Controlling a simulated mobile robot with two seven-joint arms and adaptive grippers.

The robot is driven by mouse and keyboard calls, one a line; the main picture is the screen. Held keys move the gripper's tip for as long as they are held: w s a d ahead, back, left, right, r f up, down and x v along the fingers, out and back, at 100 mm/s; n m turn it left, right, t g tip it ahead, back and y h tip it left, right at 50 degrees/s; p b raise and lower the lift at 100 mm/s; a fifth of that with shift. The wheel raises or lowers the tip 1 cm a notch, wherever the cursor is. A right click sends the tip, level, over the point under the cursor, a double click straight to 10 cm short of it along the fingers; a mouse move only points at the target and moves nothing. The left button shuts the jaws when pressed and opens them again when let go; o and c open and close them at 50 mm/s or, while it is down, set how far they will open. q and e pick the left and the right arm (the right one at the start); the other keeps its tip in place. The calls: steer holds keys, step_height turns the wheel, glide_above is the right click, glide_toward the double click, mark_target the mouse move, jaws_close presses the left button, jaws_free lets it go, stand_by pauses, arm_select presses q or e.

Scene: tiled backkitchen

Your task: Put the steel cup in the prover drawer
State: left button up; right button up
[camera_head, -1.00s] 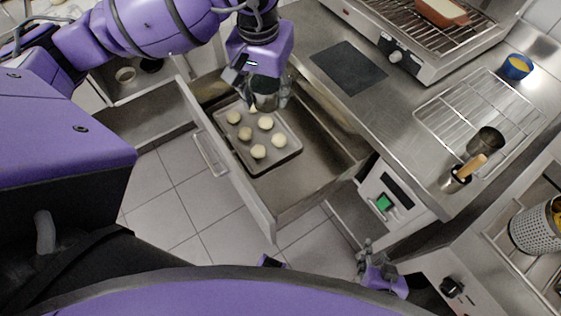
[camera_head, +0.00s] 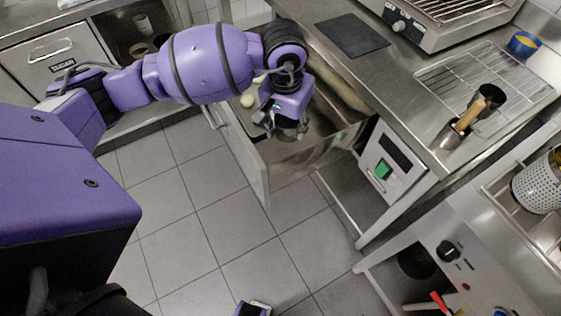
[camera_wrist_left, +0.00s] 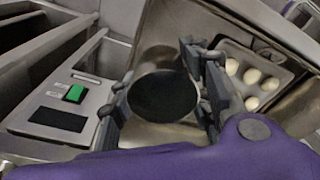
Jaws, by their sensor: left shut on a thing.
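In the left wrist view, the steel cup (camera_wrist_left: 163,97), round with a dark inside, sits between the fingers of my left gripper (camera_wrist_left: 163,108). The gripper is shut on it. In the head view my left gripper (camera_head: 284,124) is over the right part of the open prover drawer (camera_head: 249,160), and the cup is mostly hidden by the gripper. The tray (camera_wrist_left: 281,63) with pale dough balls lies in the drawer, to the right of the cup in the wrist view.
A panel with a green button (camera_head: 383,169) stands right of the drawer. Tiled floor lies left of it.

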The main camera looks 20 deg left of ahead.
arm_select(q)
steer(key=shift+m, duration=0.3)
steer(key=w+f+b, duration=0.1)
steer(key=w+f, duration=0.1)
steer(key=f, duration=0.3)
steer(key=w+f+b, duration=0.1)
steer(key=w+f, duration=0.1)
steer(key=f, duration=0.2)
steer(key=w+f+b, duration=0.1)
steer(key=w+f, duration=0.1)
steer(key=f, duration=0.3)
steer(key=shift+w+a+f, duration=0.2)
steer(key=shift+a+f, duration=0.05)
steer(key=shift+f, duration=0.75)
step_height(320, 180, down, 2)
steer(key=shift+s+f, duration=0.15)
steer(key=shift+f, duration=0.4)
arm_select(e)
steer(key=x, duration=0.3)
steer(key=shift+d+f, duration=0.1)
steer(key=shift+d, duration=0.05)
steer(key=shift+w, duration=0.1)
